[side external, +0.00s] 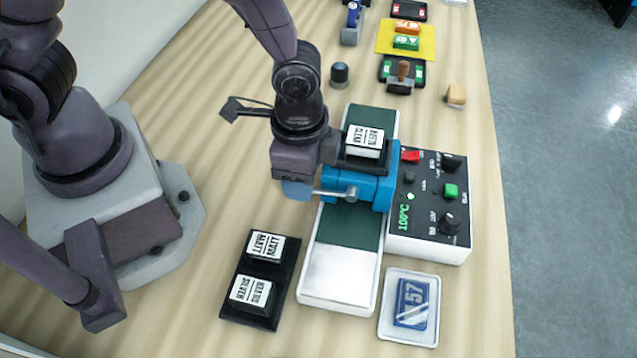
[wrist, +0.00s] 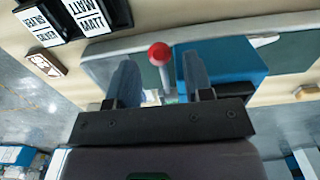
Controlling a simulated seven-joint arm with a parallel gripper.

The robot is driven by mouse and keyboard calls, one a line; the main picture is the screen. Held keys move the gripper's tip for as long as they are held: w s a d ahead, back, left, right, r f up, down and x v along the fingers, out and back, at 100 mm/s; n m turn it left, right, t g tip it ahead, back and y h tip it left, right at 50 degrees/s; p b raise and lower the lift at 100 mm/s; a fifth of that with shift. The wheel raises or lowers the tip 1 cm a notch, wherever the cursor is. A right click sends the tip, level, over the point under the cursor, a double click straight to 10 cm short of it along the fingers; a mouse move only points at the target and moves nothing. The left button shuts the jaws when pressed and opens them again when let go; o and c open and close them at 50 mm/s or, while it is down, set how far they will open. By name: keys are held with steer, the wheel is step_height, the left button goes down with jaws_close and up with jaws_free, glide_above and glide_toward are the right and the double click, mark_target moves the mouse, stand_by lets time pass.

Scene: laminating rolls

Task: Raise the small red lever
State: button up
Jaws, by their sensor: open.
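A lever with a red ball knob (wrist: 160,53) on a grey stem shows in the wrist view. It sits between the two blue fingers of my gripper (wrist: 160,78), with a visible gap on each side. In the side external view my gripper (side external: 298,189) is at the left of the blue roller unit (side external: 372,190). There the lever's metal rod (side external: 336,193) reaches from the unit toward my fingers, and its red knob is hidden. My gripper is open and holds nothing.
A control box (side external: 428,232) with a red switch (side external: 410,156), green button and knobs stands right of the unit. A black tray (side external: 232,308) with two labelled blocks lies in front, and a clear-covered blue 57 plate (side external: 411,303) lies front right. Stamps and pads stand behind.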

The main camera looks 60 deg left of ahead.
steer(key=shift+f, duration=1.6)
steer(key=c, duration=0.6)
steer(key=shift+o, duration=0.2)
